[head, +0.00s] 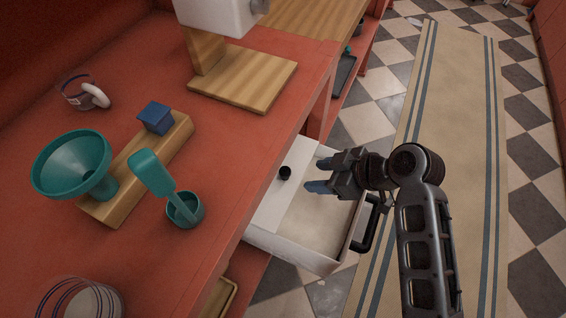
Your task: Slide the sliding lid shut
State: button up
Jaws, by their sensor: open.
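The sliding lid (287,202) is a white panel with a small black knob (285,173). It covers the left part of a white drawer-like bin (296,252), which sticks out from under the red counter. The right part of the bin is uncovered and shows a pale inside. A black handle (371,224) is on the bin's right end. The lid's left part is hidden by the counter edge. My gripper (317,176) is open and empty above the bin, to the right of the knob and apart from it. Its fingers point left.
The red counter (110,225) holds a teal funnel (75,165), a teal scoop in a cup (184,209), a blue block (155,117) on a wooden board, a white machine (222,14) and jars. Checkered floor and a striped rug (440,130) lie right.

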aim_at(289, 172)
jog(key=shift+n+g, duration=0.3)
jog(key=w+a+f, duration=0.1)
jog(key=a, duration=0.1)
jog(key=w+a+f, duration=0.1)
jog(key=a+f, duration=0.1)
jog(key=w+a+f, duration=0.1)
jog(key=a, duration=0.2)
jog(key=shift+f, duration=0.2)
jog(key=shift+s, duration=0.1)
grip_shut()
